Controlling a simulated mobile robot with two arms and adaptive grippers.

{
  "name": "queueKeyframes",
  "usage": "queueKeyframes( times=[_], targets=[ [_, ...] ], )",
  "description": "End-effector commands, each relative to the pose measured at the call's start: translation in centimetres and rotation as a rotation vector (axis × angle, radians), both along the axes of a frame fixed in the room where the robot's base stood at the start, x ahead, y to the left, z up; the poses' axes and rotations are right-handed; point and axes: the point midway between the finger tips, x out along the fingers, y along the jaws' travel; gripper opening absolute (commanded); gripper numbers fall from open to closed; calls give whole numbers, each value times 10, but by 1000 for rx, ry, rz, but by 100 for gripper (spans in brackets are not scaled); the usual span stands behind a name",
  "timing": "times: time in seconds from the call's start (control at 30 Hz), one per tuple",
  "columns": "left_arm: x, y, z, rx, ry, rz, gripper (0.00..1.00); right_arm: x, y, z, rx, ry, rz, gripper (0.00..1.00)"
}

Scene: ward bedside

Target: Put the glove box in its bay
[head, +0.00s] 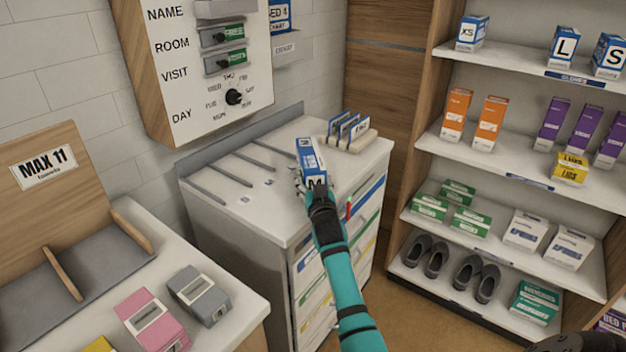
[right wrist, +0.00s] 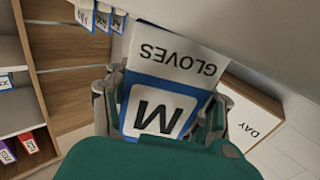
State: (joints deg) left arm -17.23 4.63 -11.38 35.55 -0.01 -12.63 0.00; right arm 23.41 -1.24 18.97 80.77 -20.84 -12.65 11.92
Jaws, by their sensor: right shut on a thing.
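The glove box (head: 311,155) is blue and white. In the right wrist view its faces read "GLOVES" and "M" (right wrist: 158,105). My right gripper (head: 312,186) is shut on it, with fingers on both sides, over the white cabinet's top (head: 290,222). I cannot tell whether the box touches the top. Thin grey dividers (head: 238,173) split the cabinet top into bays with small labels, too small to read. My left gripper is not in view.
A holder with blue-and-white cards (head: 348,132) stands at the cabinet's back right. A sign board (head: 205,70) hangs above the cabinet. A counter with pink (head: 151,318) and grey boxes (head: 198,294) is at left. Lower shelves hold boxes and dark shoes (head: 475,278).

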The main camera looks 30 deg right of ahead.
Motion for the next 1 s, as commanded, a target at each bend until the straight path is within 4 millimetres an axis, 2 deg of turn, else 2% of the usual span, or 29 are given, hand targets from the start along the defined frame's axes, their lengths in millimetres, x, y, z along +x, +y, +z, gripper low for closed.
queueKeyframes(
  times=[0.1, 0.13, 0.3, 0.67, 0.77, 1.0],
  targets=[
    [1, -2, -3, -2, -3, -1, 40, 0, 0, -2, -2, -5, 0, 5],
    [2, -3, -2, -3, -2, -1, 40, 0, 0, -3, 0, 0, 0, 57],
    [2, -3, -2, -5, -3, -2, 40, 0, 0, -3, 0, 0, 0, 79],
    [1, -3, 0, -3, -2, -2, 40, -3, 1, 0, -1, 1, 0, 79],
    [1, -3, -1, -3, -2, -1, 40, -14, 6, -1, -1, 0, 1, 79],
    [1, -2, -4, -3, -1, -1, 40, -61, 24, -2, 0, 1, 0, 79]
  ],
)
